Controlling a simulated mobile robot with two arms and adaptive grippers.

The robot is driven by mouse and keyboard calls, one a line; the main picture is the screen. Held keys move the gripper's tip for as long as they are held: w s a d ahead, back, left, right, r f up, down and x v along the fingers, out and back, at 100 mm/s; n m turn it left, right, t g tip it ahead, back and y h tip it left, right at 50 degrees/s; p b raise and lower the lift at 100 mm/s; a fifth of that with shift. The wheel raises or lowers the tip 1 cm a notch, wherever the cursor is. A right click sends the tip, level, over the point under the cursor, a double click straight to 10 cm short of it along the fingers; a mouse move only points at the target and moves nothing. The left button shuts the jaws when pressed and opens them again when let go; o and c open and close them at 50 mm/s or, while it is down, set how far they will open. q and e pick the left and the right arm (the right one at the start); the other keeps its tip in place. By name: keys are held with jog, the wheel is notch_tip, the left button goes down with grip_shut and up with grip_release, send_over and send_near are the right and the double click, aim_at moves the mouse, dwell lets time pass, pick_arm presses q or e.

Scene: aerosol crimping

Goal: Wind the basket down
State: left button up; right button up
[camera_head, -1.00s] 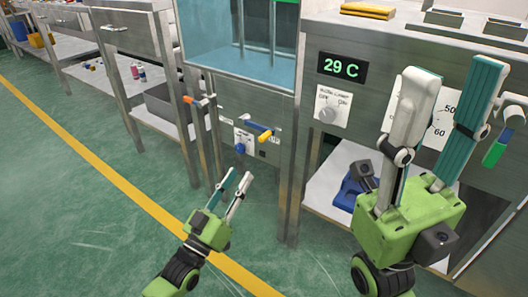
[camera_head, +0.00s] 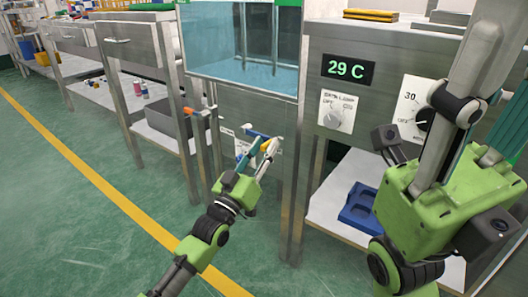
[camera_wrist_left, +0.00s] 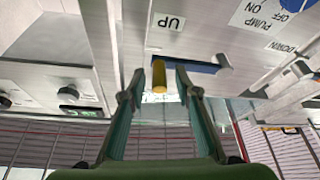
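The crank (camera_head: 254,133) is a blue arm on the front panel below the tank (camera_head: 230,72). In the left wrist view its yellow handle (camera_wrist_left: 159,76) points at the camera from the blue arm (camera_wrist_left: 195,66). My left gripper (camera_head: 262,149) is at the crank. In its wrist view the fingers (camera_wrist_left: 160,90) are open, one on each side of the handle, with gaps showing. The tank holds blue water and upright grey rods; I cannot make out the basket. My right gripper (camera_head: 497,100) is raised at the right, fingers apart, partly out of frame.
A machine with a "29 C" display (camera_head: 348,69) and knobs stands right of the tank. A blue tray (camera_head: 358,207) lies on its lower shelf. The floor at left is clear.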

pick_arm(q)
jog(key=shift+r, duration=0.1)
grip_shut()
